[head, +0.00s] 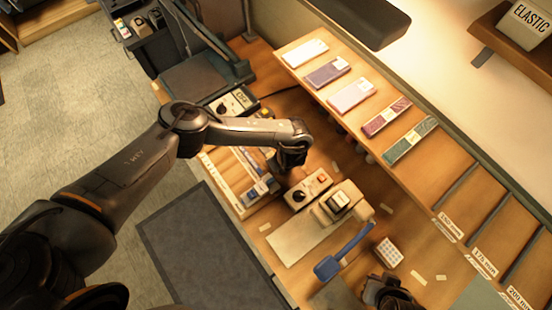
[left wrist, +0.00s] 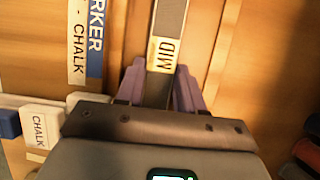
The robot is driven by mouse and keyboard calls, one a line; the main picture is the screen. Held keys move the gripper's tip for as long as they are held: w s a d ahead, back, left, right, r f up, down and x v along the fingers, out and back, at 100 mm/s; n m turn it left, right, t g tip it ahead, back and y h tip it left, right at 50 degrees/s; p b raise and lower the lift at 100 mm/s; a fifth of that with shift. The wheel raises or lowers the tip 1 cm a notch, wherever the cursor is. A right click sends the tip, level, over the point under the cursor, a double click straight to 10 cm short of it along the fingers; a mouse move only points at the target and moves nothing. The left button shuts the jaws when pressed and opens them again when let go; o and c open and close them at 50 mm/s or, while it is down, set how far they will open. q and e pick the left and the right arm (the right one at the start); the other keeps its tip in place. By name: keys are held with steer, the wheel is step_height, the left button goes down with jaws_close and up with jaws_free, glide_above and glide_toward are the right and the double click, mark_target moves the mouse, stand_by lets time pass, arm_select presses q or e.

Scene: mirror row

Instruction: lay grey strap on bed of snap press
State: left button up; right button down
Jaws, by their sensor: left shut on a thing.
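My left gripper (left wrist: 160,88) is shut on a grey strap (left wrist: 171,25) that carries a label reading MID. The strap runs away between the purple fingers in the left wrist view, above a wooden surface. In the head view the left gripper (head: 283,170) hangs low beside the wooden tray, and its fingertips are hard to make out. The snap press (head: 338,203), with a pale bed (head: 296,240) and a blue lever (head: 343,254), stands to its right and nearer. My right gripper (head: 390,293) is at the bottom edge, and its jaws cannot be made out.
The wooden tray (head: 220,172) has long slots and small boxes. A control box (head: 307,188) sits between the left gripper and the press. A white gridded block (head: 389,251) lies right of the lever. A raised shelf (head: 440,180) holds several packets.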

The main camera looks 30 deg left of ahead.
arm_select(q)
steer(key=shift+f, duration=0.15)
steer(key=o, duration=1)
steer(key=shift+o, duration=0.2)
steer(key=shift+r, duration=0.25)
steer(key=shift+d+r, duration=0.1)
steer(key=shift+r, duration=0.15)
steer(key=v, duration=0.4)
steer(key=p+v, duration=0.3)
steer(key=v, duration=0.2)
steer(key=shift+d+r, duration=0.1)
steer(key=shift+r, duration=0.3)
steer(key=shift+o, duration=0.5)
steer(key=shift+s+d+r, duration=0.2)
steer(key=shift+d+r, duration=0.1)
steer(key=shift+r, duration=0.3)
